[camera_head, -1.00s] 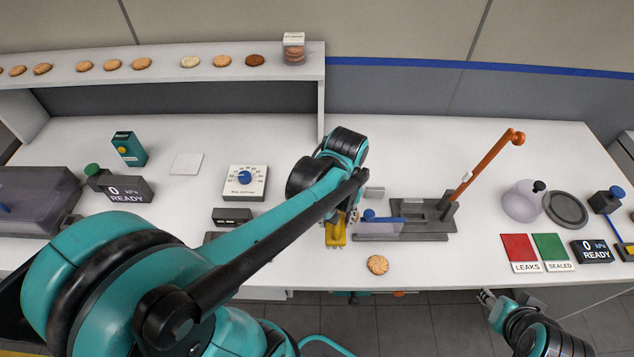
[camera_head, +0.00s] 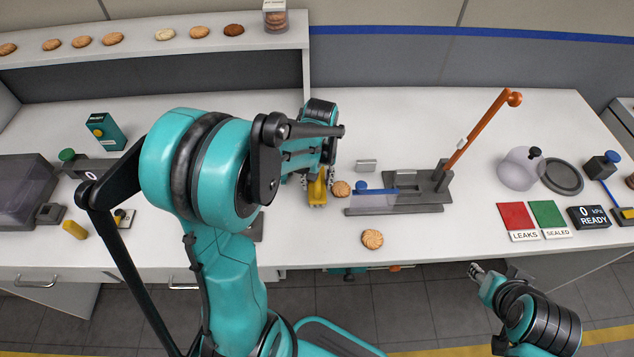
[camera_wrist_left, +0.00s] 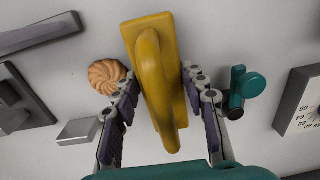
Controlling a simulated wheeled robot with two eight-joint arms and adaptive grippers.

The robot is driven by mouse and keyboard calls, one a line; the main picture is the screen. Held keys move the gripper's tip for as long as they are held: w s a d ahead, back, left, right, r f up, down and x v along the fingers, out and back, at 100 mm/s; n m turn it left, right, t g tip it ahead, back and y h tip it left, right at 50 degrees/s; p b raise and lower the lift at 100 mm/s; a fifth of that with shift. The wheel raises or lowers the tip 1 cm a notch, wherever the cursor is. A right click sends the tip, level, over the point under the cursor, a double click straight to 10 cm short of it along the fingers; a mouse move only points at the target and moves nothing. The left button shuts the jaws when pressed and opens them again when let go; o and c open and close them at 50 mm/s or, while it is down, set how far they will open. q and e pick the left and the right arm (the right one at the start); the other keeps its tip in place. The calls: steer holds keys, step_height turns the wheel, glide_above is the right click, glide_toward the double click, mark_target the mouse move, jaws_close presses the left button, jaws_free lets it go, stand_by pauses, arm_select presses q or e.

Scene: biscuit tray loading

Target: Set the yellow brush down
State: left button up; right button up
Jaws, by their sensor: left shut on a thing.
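The yellow brush (camera_head: 317,192) is near the middle of the bench in the head view, left of the grey fixture. In the left wrist view the brush (camera_wrist_left: 155,70) runs between the two fingers, its curved handle toward me. My left gripper (camera_head: 318,181) is shut on its handle; the arm hides part of it. I cannot tell whether the brush touches the bench. A biscuit (camera_head: 341,188) lies just right of it and shows beside the fingers in the left wrist view (camera_wrist_left: 107,76). My right gripper (camera_head: 476,269) is at the bench's front edge, too small to read.
The grey lever fixture (camera_head: 425,185) with an orange handle stands to the right. Another biscuit (camera_head: 372,239) lies near the front edge. A small grey block (camera_head: 366,165) stands behind. A teal knobbed item (camera_wrist_left: 243,88) and a dial box (camera_wrist_left: 300,105) are close by.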

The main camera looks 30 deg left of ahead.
arm_select(q)
steer(key=shift+r, duration=0.1)
steer(key=shift+s, duration=0.1)
steer(key=o, duration=1.1)
